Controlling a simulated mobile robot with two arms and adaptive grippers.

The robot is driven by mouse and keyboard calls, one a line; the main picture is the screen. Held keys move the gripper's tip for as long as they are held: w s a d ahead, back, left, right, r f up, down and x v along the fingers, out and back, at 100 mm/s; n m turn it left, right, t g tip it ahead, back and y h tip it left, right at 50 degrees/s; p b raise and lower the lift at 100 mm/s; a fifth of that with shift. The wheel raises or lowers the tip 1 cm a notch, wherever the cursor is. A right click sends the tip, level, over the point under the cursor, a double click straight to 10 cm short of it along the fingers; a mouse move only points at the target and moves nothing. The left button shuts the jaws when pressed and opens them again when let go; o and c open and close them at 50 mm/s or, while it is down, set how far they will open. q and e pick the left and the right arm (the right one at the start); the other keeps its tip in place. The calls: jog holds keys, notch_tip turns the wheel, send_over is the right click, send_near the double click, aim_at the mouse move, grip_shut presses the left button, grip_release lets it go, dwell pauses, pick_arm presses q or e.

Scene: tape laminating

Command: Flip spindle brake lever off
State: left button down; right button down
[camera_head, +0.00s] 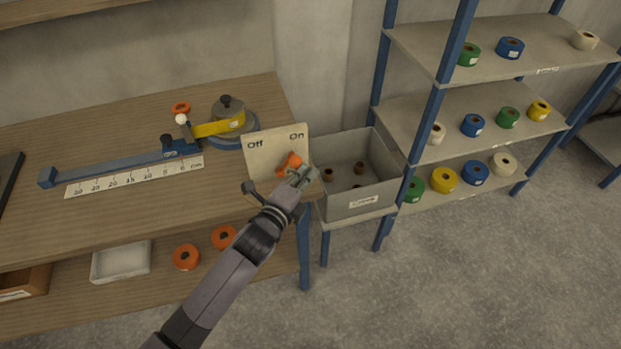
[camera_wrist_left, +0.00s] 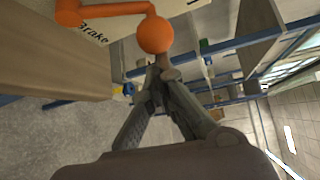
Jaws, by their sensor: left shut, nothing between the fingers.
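The orange brake lever (camera_head: 290,161) sits on a pale upright panel (camera_head: 262,172) at the table's right end. The panel is marked Off on the left and On on the right, and the lever is on the On side. In the left wrist view the lever's round orange knob (camera_wrist_left: 155,35) is close beyond the fingertips, with its cranked arm running left across the panel marked Brake (camera_wrist_left: 95,32). My left gripper (camera_head: 306,173) is shut and empty beside the knob; it also shows in the left wrist view (camera_wrist_left: 156,76). I cannot tell whether it touches the knob. My right gripper is out of view.
On the table are a spindle with yellow tape (camera_head: 222,126), a blue slide arm (camera_head: 110,170) and a ruler strip (camera_head: 135,176). A grey bin (camera_head: 350,208) stands right of the panel. Shelves (camera_head: 500,110) with tape rolls stand further right.

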pick_arm(q)
jog(key=s+a+r+n+t+y+b, duration=0.1)
jog(key=s+a+n+t+b, duration=0.1)
jog(key=a+n+t+b, duration=0.5)
jog(key=n+t+b, duration=0.1)
jog(key=n+b, duration=0.3)
jog(key=b, duration=0.5)
jog(key=shift+s+a+n+t, duration=0.15)
jog(key=shift+n+t, duration=0.15)
jog(key=shift+r, duration=0.1)
jog(key=shift+r, duration=0.15)
